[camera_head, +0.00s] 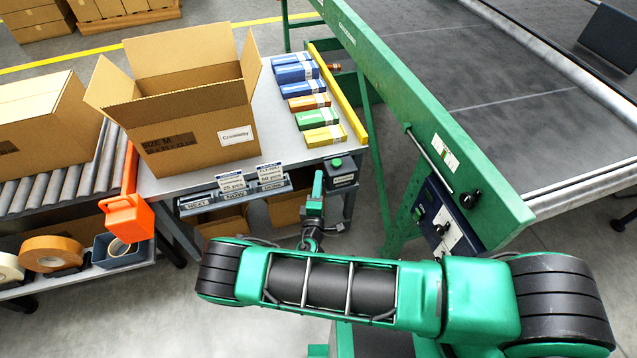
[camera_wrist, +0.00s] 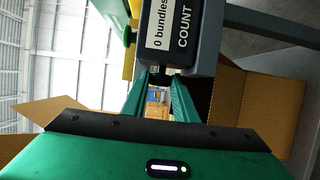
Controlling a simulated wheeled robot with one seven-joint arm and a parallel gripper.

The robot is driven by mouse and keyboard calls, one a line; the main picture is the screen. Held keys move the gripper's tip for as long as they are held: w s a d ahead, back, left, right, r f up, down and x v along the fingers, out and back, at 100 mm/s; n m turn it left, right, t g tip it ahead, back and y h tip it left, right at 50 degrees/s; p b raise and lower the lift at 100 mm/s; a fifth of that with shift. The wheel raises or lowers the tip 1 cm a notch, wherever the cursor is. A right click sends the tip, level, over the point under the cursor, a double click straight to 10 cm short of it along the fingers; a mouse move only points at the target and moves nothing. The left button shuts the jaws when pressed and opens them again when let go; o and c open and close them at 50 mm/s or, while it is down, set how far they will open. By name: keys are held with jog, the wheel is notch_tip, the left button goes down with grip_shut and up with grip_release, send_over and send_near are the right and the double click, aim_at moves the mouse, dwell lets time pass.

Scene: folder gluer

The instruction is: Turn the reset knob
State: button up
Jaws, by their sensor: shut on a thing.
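The counter box (camera_head: 342,176) is a dark box at the front right corner of the packing table. In the wrist view the counter box (camera_wrist: 184,38) shows a white label reading "0 bundles" and the word COUNT, turned sideways. A small dark reset knob (camera_wrist: 155,70) sticks out of the side of the box that faces my gripper. My gripper (camera_wrist: 158,78) has its two green fingers on either side of the knob and is shut on it. The fingertips partly hide the knob. In the head view my gripper (camera_head: 318,178) is just left of the box, and the knob cannot be made out.
An open carton (camera_head: 190,135) and several coloured bundles (camera_head: 305,103) are on the packing table (camera_head: 280,150). Label holders (camera_head: 232,184) line its front edge. The green folder gluer frame (camera_head: 400,110) stands close on the right. An orange tape dispenser (camera_head: 125,217) is at left.

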jog(key=shift+f, duration=0.2)
dwell(0.4)
jog(key=o, duration=0.7)
jog(key=shift+o, duration=0.2)
jog(key=shift+s+r, duration=0.1)
jog(key=s+a, duration=0.1)
jog(key=s, duration=0.9)
jog(key=shift+s, duration=0.2)
